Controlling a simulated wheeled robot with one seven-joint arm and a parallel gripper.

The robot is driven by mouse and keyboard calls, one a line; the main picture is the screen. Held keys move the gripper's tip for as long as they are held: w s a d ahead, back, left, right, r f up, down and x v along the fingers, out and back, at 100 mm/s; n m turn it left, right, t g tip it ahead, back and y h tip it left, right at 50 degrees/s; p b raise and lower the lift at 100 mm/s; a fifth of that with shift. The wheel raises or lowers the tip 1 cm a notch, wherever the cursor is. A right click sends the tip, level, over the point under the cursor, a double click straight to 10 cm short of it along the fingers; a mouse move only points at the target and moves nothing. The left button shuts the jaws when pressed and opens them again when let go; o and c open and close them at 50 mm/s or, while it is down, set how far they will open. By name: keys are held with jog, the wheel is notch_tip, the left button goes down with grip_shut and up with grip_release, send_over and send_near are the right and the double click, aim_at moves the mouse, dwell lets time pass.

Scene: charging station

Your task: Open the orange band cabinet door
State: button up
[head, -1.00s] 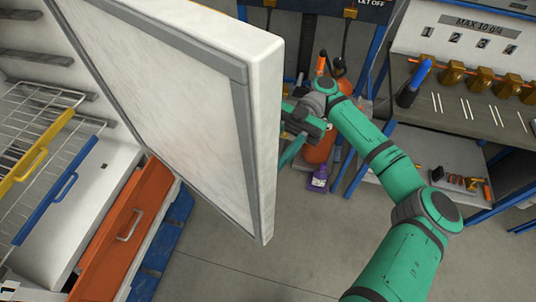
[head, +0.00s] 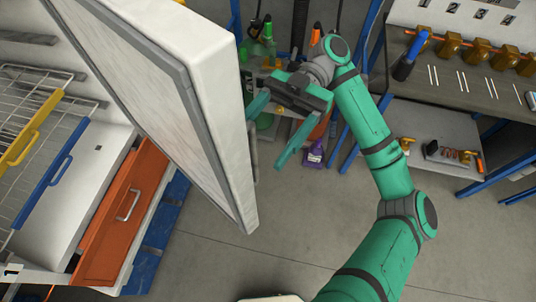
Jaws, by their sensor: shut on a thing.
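The cabinet door (head: 155,85) is a large white panel with a grey inner frame. It stands swung wide open, and the shelves and drawers behind it show on the left. No orange band shows on the visible side of the door. A grey handle (head: 253,163) stands out from its far face, partly hidden by the door edge. My gripper (head: 265,141) is beside that face, close to the handle. Its two teal fingers are spread wide, with floor and background visible between them and nothing seen held. Whether a fingertip touches the handle is hard to tell.
An orange drawer (head: 121,215), a blue-handled tray (head: 47,190) and a yellow-handled rack (head: 25,150) are at left. A workbench (head: 450,95) stands at right. A purple bottle (head: 314,154) stands behind my gripper. The grey floor (head: 250,255) in front is clear.

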jog(key=o, duration=0.8)
jog(key=shift+n+g, duration=0.3)
jog(key=shift+n, duration=0.1)
jog(key=s+r, duration=0.4)
jog(key=shift+s+d, duration=0.2)
jog(key=shift+s, duration=0.05)
jog(key=shift+s+a+r, duration=0.1)
jog(key=shift+s+a, duration=0.05)
jog(key=shift+s, duration=0.15)
jog(key=shift+s+r, duration=0.1)
jog(key=shift+s, duration=0.1)
jog(key=shift+c, duration=0.4)
jog(key=shift+s+d+r, duration=0.15)
jog(key=shift+s+d, duration=0.15)
jog(key=c, duration=1.2)
jog(key=shift+s, duration=0.5)
jog(key=shift+a, duration=0.1)
jog(key=shift+c, duration=0.2)
